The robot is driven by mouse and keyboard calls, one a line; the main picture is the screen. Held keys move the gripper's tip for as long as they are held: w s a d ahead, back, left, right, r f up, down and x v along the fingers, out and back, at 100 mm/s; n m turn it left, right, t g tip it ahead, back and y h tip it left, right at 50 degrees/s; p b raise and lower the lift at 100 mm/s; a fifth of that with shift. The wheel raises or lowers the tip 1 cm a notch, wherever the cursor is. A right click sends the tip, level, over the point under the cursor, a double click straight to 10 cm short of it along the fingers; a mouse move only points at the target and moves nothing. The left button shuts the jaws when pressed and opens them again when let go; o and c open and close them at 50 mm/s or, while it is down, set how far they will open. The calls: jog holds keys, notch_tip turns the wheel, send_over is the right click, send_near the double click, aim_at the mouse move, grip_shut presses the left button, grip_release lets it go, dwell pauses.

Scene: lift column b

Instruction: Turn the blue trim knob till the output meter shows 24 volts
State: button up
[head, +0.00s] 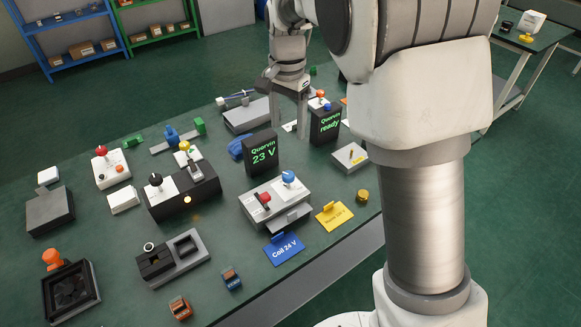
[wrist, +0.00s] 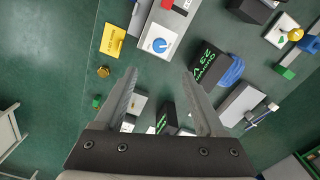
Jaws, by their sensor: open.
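The blue trim knob (head: 288,177) sits on a white panel at the right of a grey box (head: 276,212), near a red knob (head: 265,198). The blue knob also shows in the wrist view (wrist: 159,45), beyond my fingertips. The output meter (head: 261,152) is a black block behind that box and reads "Quervin 23 V" in green. My gripper (head: 288,125) is above the table behind the meter, pointing down. In the wrist view its two fingers (wrist: 162,76) are spread wide with nothing held between them. It is apart from the blue knob.
A second display (head: 326,123) reads "Quervin ready" to the right. A blue "Coil 24 V" card (head: 284,247) and a yellow card (head: 334,216) stand in front of the box. A black lever unit (head: 182,188) with a lit orange lamp is to the left. A brass knob (head: 362,196) lies right.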

aim_at(288, 174)
notch_tip(288, 174, down, 16)
jog(key=shift+r+b, duration=0.1)
jog(key=shift+b, duration=1.1)
grip_shut()
